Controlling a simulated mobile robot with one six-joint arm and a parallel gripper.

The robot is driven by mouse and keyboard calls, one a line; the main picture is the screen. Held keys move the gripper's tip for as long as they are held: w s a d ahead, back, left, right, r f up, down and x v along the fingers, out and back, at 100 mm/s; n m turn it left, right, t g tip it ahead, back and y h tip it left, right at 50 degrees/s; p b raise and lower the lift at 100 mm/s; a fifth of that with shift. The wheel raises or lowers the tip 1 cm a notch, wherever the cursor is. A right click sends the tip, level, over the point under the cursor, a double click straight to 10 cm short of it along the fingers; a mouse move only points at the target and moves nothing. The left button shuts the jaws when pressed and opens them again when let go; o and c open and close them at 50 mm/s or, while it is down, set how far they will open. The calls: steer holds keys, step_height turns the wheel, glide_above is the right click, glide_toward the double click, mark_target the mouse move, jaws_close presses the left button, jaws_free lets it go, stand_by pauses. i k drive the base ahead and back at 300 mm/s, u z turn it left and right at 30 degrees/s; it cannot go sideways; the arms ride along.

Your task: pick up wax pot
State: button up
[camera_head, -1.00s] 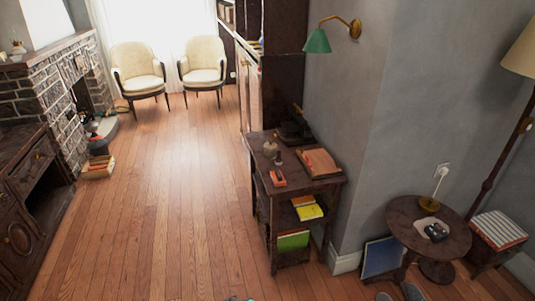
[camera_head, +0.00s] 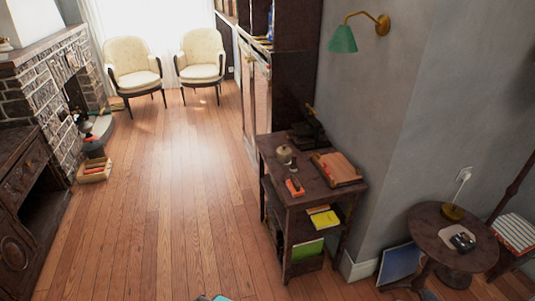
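A small, pale, rounded pot with a dark top (camera_head: 284,155) stands on top of the dark wooden shelf table (camera_head: 310,188) right of centre. It may be the wax pot, but it is too small to be sure. An orange-red item (camera_head: 294,188) lies in front of it, and a brown book or board (camera_head: 338,169) lies to its right. A small teal and grey piece shows at the bottom edge, perhaps part of my arm. The fingers of my gripper are not in view.
Open wooden floor (camera_head: 160,200) runs ahead, left of the shelf table. A brick fireplace (camera_head: 45,95) and a dark cabinet (camera_head: 25,200) line the left. Two cream armchairs (camera_head: 132,64) stand at the back. A round side table (camera_head: 425,222) stands at right, past the grey wall corner.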

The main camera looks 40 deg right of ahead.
mark_target(283, 159)
steer(key=u, duration=0.2)
steer(key=i, duration=1.3)
steer(key=z, duration=0.1)
